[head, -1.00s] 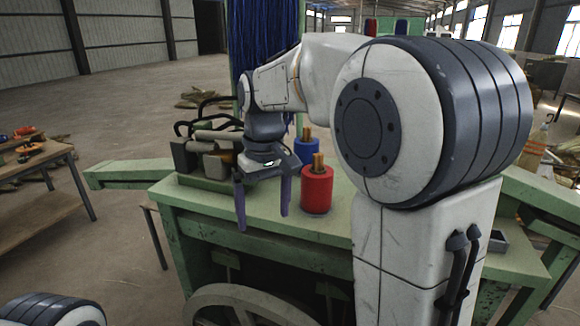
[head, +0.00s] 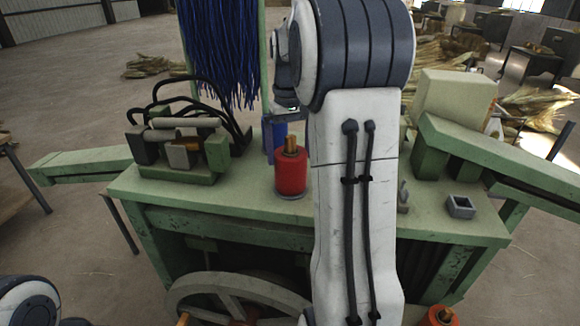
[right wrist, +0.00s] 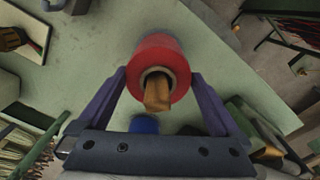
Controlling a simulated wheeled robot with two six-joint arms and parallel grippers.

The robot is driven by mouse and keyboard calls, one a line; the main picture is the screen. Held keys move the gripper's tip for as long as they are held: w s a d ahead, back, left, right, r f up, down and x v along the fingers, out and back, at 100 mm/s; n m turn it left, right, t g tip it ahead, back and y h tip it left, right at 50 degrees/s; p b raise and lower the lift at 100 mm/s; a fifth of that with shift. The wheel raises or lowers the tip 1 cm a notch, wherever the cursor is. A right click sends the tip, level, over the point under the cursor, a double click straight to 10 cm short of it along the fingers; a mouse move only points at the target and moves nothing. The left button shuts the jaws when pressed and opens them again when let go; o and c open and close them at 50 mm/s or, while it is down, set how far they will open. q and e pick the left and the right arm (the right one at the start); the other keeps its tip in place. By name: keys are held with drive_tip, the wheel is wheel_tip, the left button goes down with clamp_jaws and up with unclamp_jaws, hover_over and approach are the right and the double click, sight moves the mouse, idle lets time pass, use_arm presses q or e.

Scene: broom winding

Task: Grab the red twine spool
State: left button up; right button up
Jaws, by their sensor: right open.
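The red twine spool (head: 291,174) stands upright on the green bench top (head: 240,205), with a wooden core sticking out of its top. In the right wrist view the red spool (right wrist: 160,55) is between and just beyond the fingertips of my right gripper (right wrist: 158,78). The fingers are apart, one on each side; I cannot tell whether either touches the spool. My left gripper is out of view.
A clamp-like device with black hoses (head: 180,150) is on the left of the bench. Blue strands (head: 225,50) hang behind. A small grey box (head: 460,206) is at right.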

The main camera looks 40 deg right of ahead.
drive_tip(key=shift+d+f+p, duration=0.1)
drive_tip(key=shift+f+p, duration=0.45)
drive_tip(key=shift+f, duration=1.4)
drive_tip(key=c, duration=1.4)
drive_tip(key=shift+r, duration=0.2)
